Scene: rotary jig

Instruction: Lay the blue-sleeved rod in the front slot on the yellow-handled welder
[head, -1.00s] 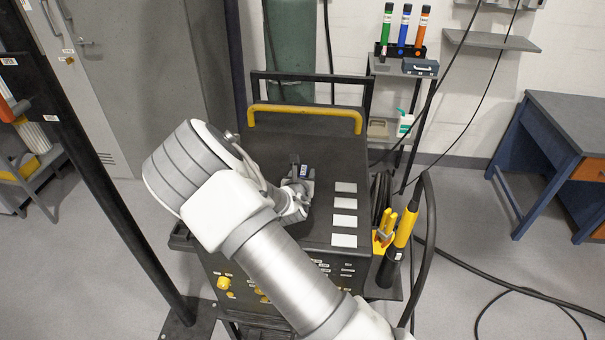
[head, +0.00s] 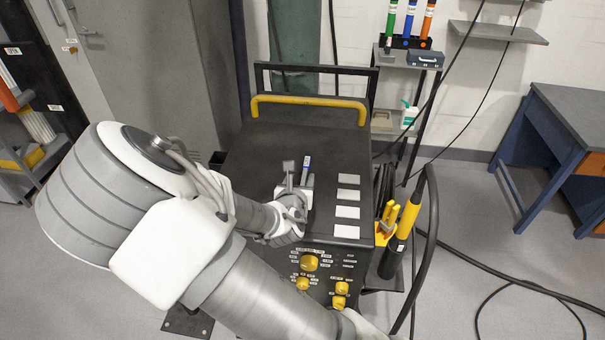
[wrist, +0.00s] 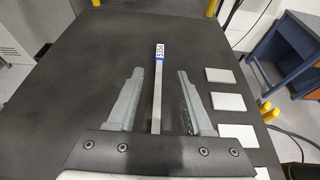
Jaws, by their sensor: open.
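My gripper (wrist: 158,75) is open, with one finger on each side of the rod and clear gaps between. The rod's near end is hidden at the gripper's body. I cannot make out the slots or which one the rod is in.
Several white plates (head: 348,195) run along the right of the welder's top. A torch with a yellow handle (head: 408,219) and cables hang at its right side. The yellow handle bar (head: 308,100) crosses the back. A blue desk (head: 535,140) stands far right.

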